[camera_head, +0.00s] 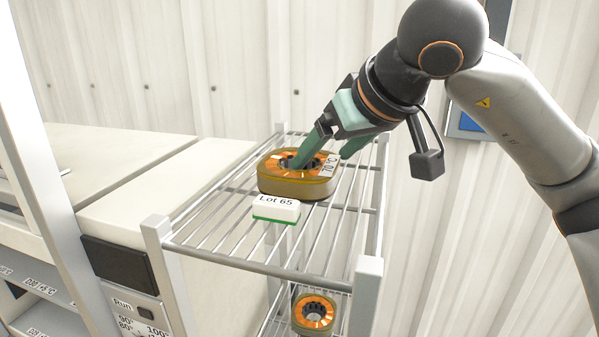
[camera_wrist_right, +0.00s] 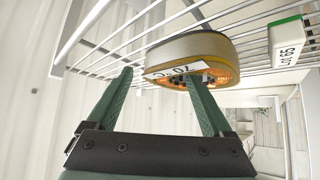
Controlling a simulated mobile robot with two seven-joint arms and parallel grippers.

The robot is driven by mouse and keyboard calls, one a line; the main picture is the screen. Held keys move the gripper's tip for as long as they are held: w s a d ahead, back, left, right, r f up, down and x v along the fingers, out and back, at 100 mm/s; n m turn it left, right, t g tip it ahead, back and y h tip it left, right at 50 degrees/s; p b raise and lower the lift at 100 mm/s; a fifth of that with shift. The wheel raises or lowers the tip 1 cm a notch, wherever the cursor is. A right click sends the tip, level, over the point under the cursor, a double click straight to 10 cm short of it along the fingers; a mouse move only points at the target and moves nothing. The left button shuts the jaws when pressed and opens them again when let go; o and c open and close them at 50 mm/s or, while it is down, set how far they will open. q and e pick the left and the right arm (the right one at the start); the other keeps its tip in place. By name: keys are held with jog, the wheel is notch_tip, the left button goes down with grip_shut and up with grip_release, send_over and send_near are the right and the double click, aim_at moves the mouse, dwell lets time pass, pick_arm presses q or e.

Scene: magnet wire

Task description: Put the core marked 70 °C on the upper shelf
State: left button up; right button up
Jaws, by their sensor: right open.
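The core marked 70 °C (camera_head: 292,187), an orange-and-tan ring with a white label, rests on the wire upper shelf (camera_head: 235,257). It also shows in the right wrist view (camera_wrist_right: 190,46), where its label is partly readable. My right gripper (camera_head: 325,158) is open at the core, with one finger reaching into its central hole and the other outside its wall. Both fingers also show in the right wrist view (camera_wrist_right: 158,75). I cannot tell whether either finger touches the core. My left gripper is not in view.
A white block labelled "Lot 65" (camera_head: 277,208) sits on the upper shelf just in front of the core. Another core (camera_head: 314,313) is on the shelf below. A white cabinet with a "Run" panel (camera_head: 135,312) stands left of the rack. A corrugated wall is behind.

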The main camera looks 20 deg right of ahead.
grip_shut()
dwell(0.6)
dwell(0.7)
jog(key=shift+r, duration=0.2)
